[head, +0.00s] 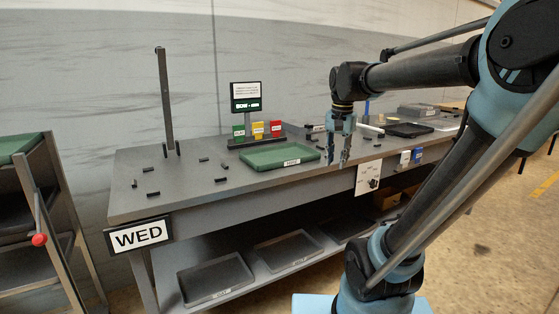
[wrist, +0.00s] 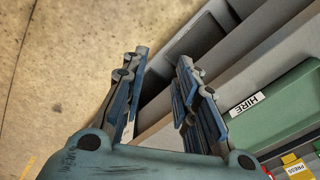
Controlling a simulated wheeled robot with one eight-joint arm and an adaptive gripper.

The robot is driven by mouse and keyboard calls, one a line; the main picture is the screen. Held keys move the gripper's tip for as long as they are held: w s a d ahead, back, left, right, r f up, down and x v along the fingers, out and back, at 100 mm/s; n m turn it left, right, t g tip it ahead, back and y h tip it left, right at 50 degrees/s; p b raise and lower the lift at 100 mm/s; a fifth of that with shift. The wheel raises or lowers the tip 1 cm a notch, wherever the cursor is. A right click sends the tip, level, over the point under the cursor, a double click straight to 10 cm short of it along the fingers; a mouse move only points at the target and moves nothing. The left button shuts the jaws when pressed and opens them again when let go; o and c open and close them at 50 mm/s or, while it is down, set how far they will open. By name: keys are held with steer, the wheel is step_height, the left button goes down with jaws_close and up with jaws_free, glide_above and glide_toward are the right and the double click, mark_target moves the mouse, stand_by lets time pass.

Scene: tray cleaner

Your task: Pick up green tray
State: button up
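The green tray (head: 280,157) lies flat on the grey workbench (head: 210,185), near its front edge, with a white label on its front side. In the wrist view the green tray (wrist: 285,115) shows at the right, with its label reading "HIRE". My gripper (head: 338,160) hangs pointing down to the right of the tray, near the bench's front edge. In the wrist view my gripper (wrist: 162,68) has its two fingers spread apart with nothing between them. The fingers are apart from the tray.
Several small black pieces (head: 203,160) lie on the bench left of the tray. A sign stand with green, yellow and red cards (head: 258,130) stands behind it. Grey trays (head: 215,278) lie on the lower shelf. A rack (head: 30,190) stands at the far left.

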steer(key=w+a+r+m+g, duration=0.1)
steer(key=w+a+r+m, duration=0.2)
steer(key=w+a+r, duration=0.4)
steer(key=w+a+r+m, duration=0.3)
steer(key=w+a+r, duration=0.2)
steer(key=w+a, duration=0.35)
steer(key=f, duration=1.7)
steer(key=shift+w+d+f, duration=0.3)
steer(key=shift+d+f, duration=0.05)
jaws_close()
